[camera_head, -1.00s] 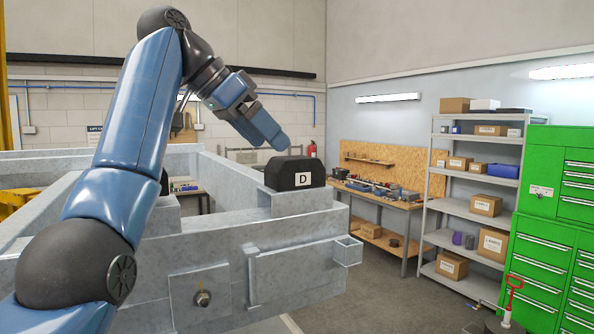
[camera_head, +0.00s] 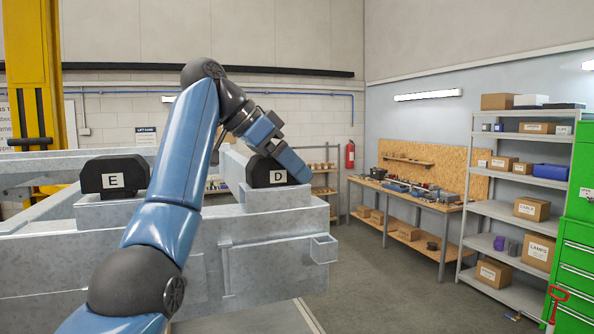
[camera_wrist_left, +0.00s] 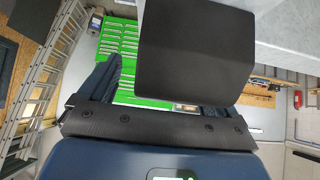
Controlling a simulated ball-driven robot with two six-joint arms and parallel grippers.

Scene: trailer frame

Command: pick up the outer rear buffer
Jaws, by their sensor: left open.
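A black buffer block marked D (camera_head: 264,172) sits on a grey pad at the near right corner of the trailer frame. A second black block, marked E (camera_head: 114,178), sits on the frame to the left. My left gripper (camera_head: 293,166) is open, and a blue finger covers the upper right of block D. In the left wrist view, the dark face of block D (camera_wrist_left: 197,50) is close. One finger shows left of it, apart; the block partly hides the other, so contact there cannot be told. My right gripper is out of view.
The grey trailer frame (camera_head: 265,250) fills the left and middle, with a yellow post (camera_head: 37,100) behind it. A workbench (camera_head: 407,200), shelves (camera_head: 510,210) and green cabinets (camera_head: 575,250) stand to the right. Floor between them and the frame is clear.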

